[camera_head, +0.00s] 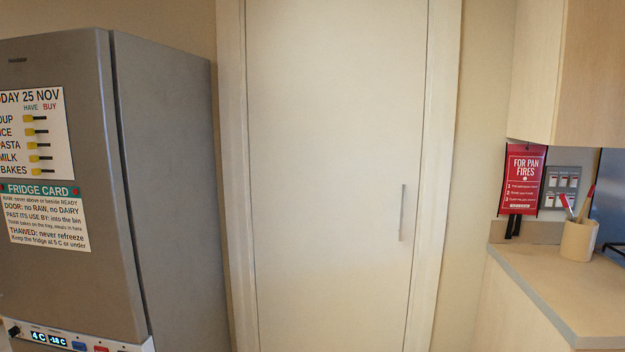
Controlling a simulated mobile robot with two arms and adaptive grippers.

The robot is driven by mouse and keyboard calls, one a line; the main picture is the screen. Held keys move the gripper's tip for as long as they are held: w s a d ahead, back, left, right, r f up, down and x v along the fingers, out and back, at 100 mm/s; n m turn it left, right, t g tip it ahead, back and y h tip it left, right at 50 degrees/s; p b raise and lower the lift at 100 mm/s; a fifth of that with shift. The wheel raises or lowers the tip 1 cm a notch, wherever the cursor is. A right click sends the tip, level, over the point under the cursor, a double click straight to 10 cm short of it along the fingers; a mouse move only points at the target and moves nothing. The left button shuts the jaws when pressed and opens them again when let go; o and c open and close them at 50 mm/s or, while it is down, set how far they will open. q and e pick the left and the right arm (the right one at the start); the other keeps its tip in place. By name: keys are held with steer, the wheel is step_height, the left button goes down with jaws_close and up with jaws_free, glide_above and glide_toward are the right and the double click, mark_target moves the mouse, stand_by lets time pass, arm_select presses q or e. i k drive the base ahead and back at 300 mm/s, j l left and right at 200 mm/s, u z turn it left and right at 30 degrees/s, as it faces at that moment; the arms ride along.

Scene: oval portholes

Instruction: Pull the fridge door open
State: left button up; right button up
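The grey fridge (175,190) stands at the left, its side wall facing me and its front partly cut off by the picture's left edge. The upper fridge door (95,285) looks shut. It carries a list sheet dated 25 NOV (36,135) and a "FRIDGE CARD" sheet (46,216). A control panel (75,338) with lit readings "4 C" and "-18 C" shows at the bottom left. I see no fridge handle in this view. Neither of my grippers is in view.
A pale closed door (335,150) with a vertical metal handle (402,212) fills the middle. At the right, a counter (560,285) holds a utensil pot (578,240) below a wall cupboard (575,75). A red "FOR PAN FIRES" packet (522,180) hangs there.

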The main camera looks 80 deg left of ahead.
mark_target(68, 260)
steer(key=u, duration=4.2)
